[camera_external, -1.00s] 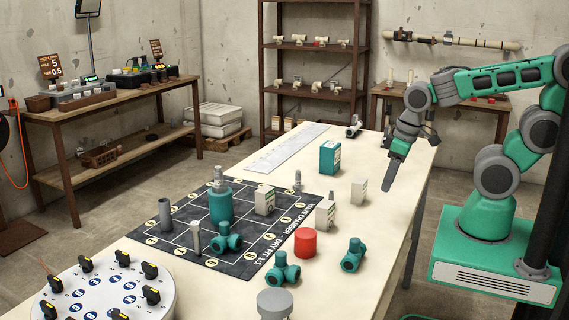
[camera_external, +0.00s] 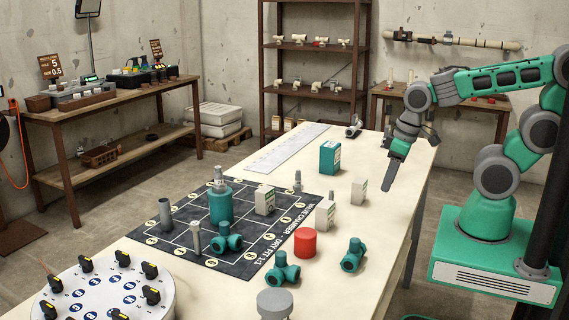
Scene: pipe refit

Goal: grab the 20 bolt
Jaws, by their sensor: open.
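I cannot make out which thing is the 20 bolt; no readable 20 mark shows. Small metal or grey pieces on the table include a grey cylinder (camera_external: 165,213) and a pale upright rod (camera_external: 196,239) on the black mat, a small upright fitting (camera_external: 297,181) by the mat's far edge, and a grey piece (camera_external: 354,127) at the table's far end. My gripper (camera_external: 387,181) points down over the right side of the table, seen from the side, open and empty. It is apart from all of these pieces.
The black grid mat (camera_external: 180,237) holds a teal bottle (camera_external: 220,206) and boxes. Teal fittings (camera_external: 352,256), a red cylinder (camera_external: 305,243) and a grey round piece (camera_external: 275,303) stand near the front. A white round board (camera_external: 105,300) is front left.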

